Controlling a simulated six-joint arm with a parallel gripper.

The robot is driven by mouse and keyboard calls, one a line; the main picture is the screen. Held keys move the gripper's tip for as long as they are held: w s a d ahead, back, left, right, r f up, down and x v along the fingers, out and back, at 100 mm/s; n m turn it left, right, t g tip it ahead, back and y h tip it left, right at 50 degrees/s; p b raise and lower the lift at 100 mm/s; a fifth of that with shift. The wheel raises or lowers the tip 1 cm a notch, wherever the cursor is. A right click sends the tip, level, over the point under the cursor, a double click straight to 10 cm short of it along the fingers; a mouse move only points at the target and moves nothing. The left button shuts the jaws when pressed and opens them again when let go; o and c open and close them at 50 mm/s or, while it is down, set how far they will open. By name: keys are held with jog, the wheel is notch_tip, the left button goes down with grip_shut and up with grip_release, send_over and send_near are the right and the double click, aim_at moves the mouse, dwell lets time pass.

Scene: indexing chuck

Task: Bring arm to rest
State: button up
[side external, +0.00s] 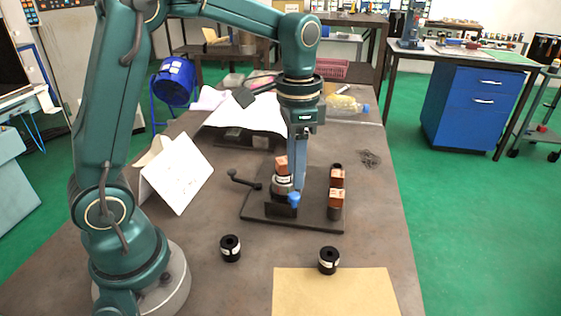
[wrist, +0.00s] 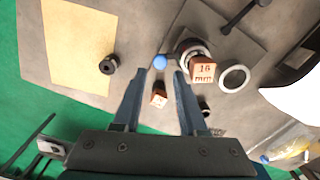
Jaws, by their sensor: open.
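My gripper (side external: 299,165) points down over the dark base plate (side external: 258,212), just behind and right of the chuck (side external: 283,186) in the side view. In the wrist view its two fingers (wrist: 160,76) are apart with nothing held between them. A copper-coloured block (side external: 281,165) sits upright in the chuck; in the wrist view the block (wrist: 203,72) reads "16 mm" and lies right of the fingers. A blue knob (side external: 294,199) is at the chuck's front. A lever (side external: 243,179) with a dark knob extends left of the chuck.
Two more copper-coloured blocks (side external: 337,178) stand at the plate's right edge. Black collars (side external: 230,248) (side external: 328,260) stand in front, near a tan mat (side external: 335,290). A white folded card (side external: 180,172) stands left. A clear bottle (side external: 346,105) lies behind. A pale ring (wrist: 234,78) shows beside the chuck.

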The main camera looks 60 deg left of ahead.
jog(key=shift+r, duration=0.2)
jog(key=shift+r, duration=0.3)
jog(key=s+d+r+n+t, duration=0.2)
jog(key=s+n+t, duration=0.2)
jog(key=s, duration=0.8)
jog(key=shift+s+r+n+t, duration=0.25)
jog(key=shift+s+n+t, duration=0.1)
jog(key=shift+t, duration=0.45)
dwell(0.9)
